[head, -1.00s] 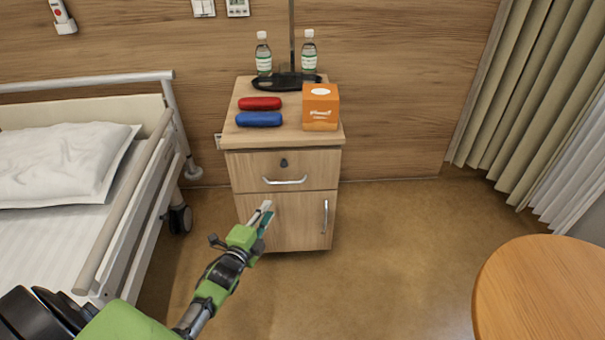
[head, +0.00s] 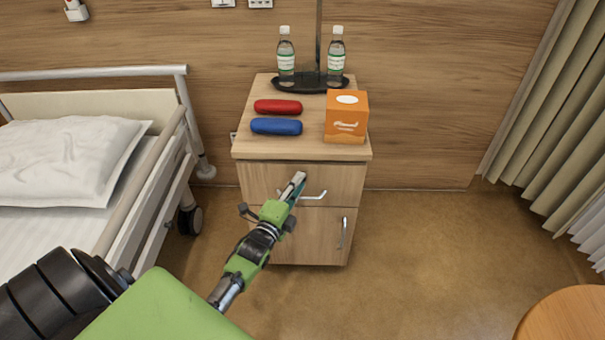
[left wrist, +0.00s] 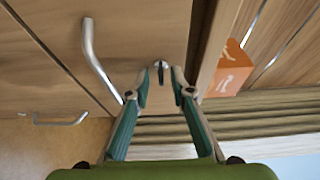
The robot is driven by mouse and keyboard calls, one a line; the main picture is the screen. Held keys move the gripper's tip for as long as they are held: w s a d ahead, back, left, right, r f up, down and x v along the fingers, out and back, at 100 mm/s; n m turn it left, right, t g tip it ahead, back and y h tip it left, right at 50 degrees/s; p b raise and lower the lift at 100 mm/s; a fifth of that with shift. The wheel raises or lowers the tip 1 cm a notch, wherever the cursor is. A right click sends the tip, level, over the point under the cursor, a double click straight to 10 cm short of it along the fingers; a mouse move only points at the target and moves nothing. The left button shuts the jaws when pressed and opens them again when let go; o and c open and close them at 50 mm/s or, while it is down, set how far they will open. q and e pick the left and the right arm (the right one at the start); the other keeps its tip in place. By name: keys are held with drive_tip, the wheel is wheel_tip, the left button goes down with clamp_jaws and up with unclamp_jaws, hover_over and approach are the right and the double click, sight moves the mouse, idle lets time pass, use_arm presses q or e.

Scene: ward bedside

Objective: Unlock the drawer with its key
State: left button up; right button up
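The bedside cabinet's top drawer (head: 340,182) is closed and has a bent metal handle (head: 315,196). My left gripper (head: 297,180) is in front of the drawer face, just left of the handle's middle, and covers the lock. In the left wrist view its teal and grey fingers (left wrist: 161,84) stand apart. A small grey metal piece (left wrist: 162,70) shows between the fingertips, at the drawer face. I cannot tell whether it is the lock or a key, or whether the fingers touch it. The handle also shows in the left wrist view (left wrist: 96,62). My right gripper is out of view.
On the cabinet top (head: 255,148) are a red case (head: 278,107), a blue case (head: 276,127), an orange box (head: 346,118) and two bottles on a black tray (head: 310,86). The bed rail (head: 150,185) is close on the left. A round table (head: 570,320) stands at lower right.

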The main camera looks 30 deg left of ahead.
use_arm(q)
drive_tip(key=shift+w+r, duration=0.1)
drive_tip(key=shift+w, duration=0.2)
clamp_jaws()
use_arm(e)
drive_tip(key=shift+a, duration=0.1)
